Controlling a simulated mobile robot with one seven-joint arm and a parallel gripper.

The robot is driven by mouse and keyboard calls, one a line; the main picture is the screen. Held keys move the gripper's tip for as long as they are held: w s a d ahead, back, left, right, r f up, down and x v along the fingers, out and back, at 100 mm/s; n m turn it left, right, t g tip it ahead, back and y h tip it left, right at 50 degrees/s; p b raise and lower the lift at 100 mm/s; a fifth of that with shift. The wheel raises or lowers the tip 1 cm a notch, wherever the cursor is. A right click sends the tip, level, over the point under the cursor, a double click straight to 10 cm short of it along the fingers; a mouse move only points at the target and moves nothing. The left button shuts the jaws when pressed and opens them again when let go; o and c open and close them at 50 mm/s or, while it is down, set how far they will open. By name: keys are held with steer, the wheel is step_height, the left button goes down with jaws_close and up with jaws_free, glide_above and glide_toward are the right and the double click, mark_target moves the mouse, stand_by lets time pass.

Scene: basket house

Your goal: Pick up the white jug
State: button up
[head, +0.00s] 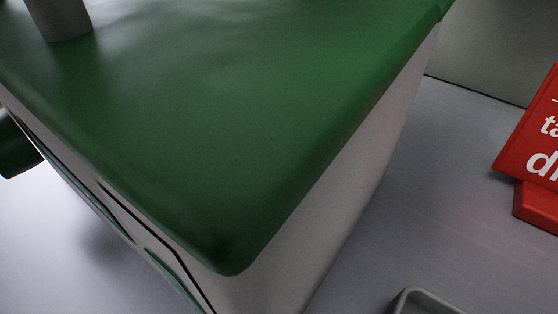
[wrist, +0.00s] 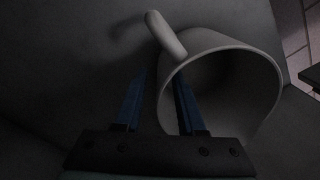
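The white jug (wrist: 248,50) shows grey in the dim wrist view, right of the middle. Its open mouth faces the camera and its handle (wrist: 166,36) sticks out at the upper left. My gripper (wrist: 162,75) is open, with its two blue fingers apart. The left finger is outside the jug and the right finger is inside its mouth. The near left wall of the jug lies between them, with a visible gap to the left finger. I cannot tell whether the right finger touches the wall. I cannot make out the jug or my gripper in the head view.
A large pale block with a green top (head: 230,120) fills much of the head view. A grey cylinder (head: 62,18) stands on it at the upper left. A red sign with white letters (head: 535,140) is at the right. A grey tray's rim (head: 425,296) shows at the bottom right.

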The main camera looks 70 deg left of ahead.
steer(key=shift+f, duration=0.8)
steer(key=shift+r, duration=0.1)
jaws_close()
stand_by(0.7)
